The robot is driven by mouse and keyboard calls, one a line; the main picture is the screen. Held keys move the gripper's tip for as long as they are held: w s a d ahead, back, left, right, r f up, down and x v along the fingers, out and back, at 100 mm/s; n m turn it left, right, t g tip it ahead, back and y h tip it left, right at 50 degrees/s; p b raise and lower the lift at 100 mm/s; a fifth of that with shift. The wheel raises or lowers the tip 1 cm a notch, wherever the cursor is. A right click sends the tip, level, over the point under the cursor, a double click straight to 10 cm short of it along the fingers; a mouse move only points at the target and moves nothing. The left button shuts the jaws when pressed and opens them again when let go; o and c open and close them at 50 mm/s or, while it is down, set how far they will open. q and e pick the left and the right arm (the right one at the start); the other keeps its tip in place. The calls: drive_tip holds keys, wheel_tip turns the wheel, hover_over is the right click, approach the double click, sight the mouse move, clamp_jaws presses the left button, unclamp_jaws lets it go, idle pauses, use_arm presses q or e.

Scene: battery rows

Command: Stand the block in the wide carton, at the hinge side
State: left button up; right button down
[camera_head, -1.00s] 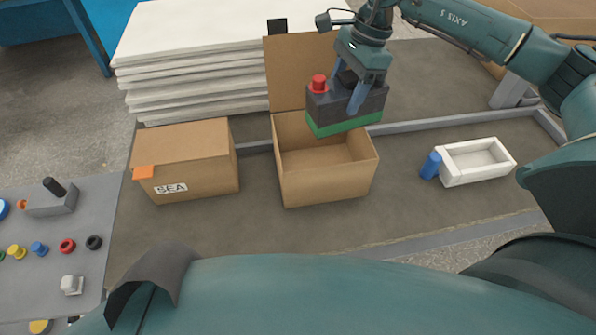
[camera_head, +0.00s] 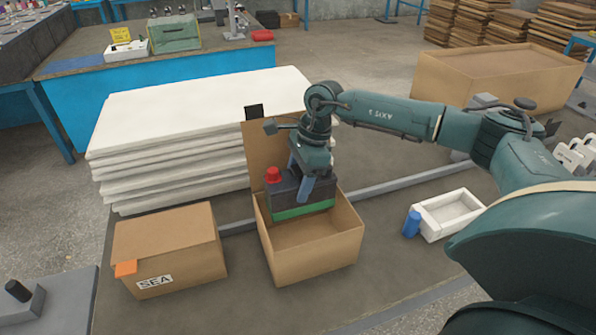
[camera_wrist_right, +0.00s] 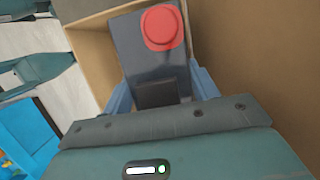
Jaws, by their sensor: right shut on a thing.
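The block (camera_head: 284,190) is dark with a green base and a red knob on top. My right gripper (camera_head: 304,186) is shut on it and holds it upright, base down. The block is over the hinge-side part of the open carton (camera_head: 315,257), close in front of its raised flap (camera_head: 264,155). I cannot tell how far its base is below the rim. In the right wrist view the block (camera_wrist_right: 140,52) is between my blue fingers (camera_wrist_right: 162,92), with cardboard on both sides. My left gripper is not in view.
A closed carton marked SEA (camera_head: 170,250) stands to the left. A stack of white sheets (camera_head: 190,135) is behind. A blue cylinder (camera_head: 411,224) and a white tray (camera_head: 430,225) lie to the right. The front of the open carton is empty.

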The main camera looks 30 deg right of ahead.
drive_tip(key=shift+w+f, duration=0.1)
drive_tip(key=shift+f, duration=1.75)
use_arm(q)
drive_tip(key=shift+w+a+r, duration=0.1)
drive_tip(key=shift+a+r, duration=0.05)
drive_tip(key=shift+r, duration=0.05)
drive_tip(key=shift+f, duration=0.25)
use_arm(e)
drive_tip(key=shift+a+f, duration=0.1)
drive_tip(key=shift+f, duration=0.25)
use_arm(q)
drive_tip(key=shift+b, duration=0.35)
use_arm(e)
drive_tip(key=shift+f, duration=0.25)
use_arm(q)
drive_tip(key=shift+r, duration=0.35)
use_arm(e)
drive_tip(key=c, duration=0.7)
unclamp_jaws()
drive_tip(key=shift+s+f, duration=0.2)
drive_tip(key=shift+s, duration=0.05)
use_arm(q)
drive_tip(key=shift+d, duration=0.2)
